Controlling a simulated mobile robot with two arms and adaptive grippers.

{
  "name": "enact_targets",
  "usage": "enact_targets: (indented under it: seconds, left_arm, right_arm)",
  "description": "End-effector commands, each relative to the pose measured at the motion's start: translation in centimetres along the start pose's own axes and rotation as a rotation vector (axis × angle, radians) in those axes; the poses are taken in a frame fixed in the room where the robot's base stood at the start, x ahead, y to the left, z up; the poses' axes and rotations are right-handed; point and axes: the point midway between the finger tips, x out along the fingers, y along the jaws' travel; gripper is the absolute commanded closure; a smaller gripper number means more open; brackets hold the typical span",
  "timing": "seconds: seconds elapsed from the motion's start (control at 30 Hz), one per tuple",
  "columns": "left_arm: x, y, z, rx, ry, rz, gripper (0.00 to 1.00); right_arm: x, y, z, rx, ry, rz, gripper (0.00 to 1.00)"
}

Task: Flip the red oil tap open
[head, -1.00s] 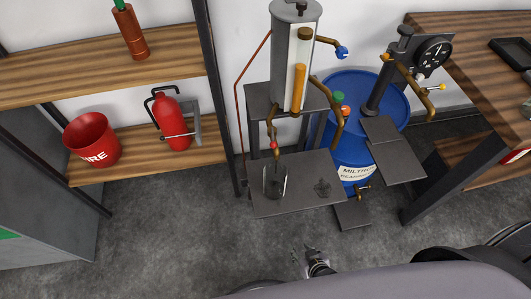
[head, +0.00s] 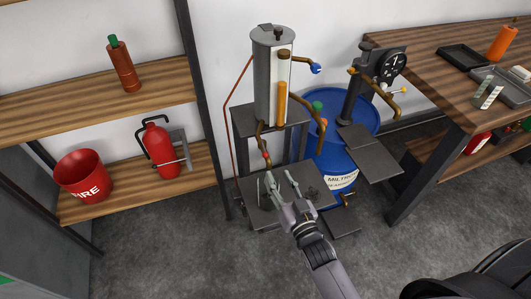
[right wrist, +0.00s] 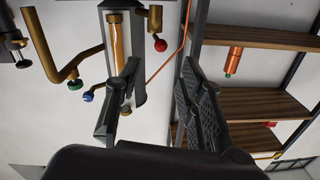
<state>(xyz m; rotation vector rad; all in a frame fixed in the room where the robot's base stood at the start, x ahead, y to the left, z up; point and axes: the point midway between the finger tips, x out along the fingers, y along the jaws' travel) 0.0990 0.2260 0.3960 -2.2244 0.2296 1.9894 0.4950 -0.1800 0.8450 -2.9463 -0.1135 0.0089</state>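The red oil tap (head: 265,154) is a small red knob at the lower end of a brown pipe, on the left front of the grey oil dispenser (head: 272,85). My right gripper (head: 279,178) is open and empty, just below and a little right of the red tap in the head view, apart from it. The right wrist view is upside down; there the red tap (right wrist: 160,45) shows beyond the gap between the spread fingers (right wrist: 160,88). The glass seen earlier under the tap is largely hidden by the gripper. My left gripper is not in view.
A green knob (head: 317,106) and a blue knob (head: 316,69) sit on the dispenser's other pipes. The dispenser's lower plate (head: 256,215) lies under the gripper. A blue drum (head: 340,152) stands to the right, a shelf with a fire bucket (head: 82,176) to the left.

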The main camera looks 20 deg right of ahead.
Motion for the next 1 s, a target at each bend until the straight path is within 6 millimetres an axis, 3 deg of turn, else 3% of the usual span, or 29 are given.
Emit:
enact_targets:
  seconds: [0.2, 0.43, 0.63, 0.93, 1.0]
  left_arm:
    - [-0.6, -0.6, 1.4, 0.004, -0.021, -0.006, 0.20]
    - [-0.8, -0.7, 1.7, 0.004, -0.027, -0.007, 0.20]
    - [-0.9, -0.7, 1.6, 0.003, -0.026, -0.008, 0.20]
    - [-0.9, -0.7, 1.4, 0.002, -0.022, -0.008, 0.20]
    - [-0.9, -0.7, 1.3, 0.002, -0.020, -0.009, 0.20]
  right_arm:
    - [5.0, -0.1, -0.2, 0.000, 0.002, 0.000, 0.64]
    - [8.9, 0.0, 0.0, 0.000, 0.000, 0.001, 0.64]
    - [10.4, 0.0, 0.1, 0.000, -0.002, 0.001, 0.64]
    - [10.6, 0.0, 0.1, 0.000, -0.002, 0.001, 0.64]
    - [10.6, 0.0, 0.1, 0.000, -0.002, 0.001, 0.68]
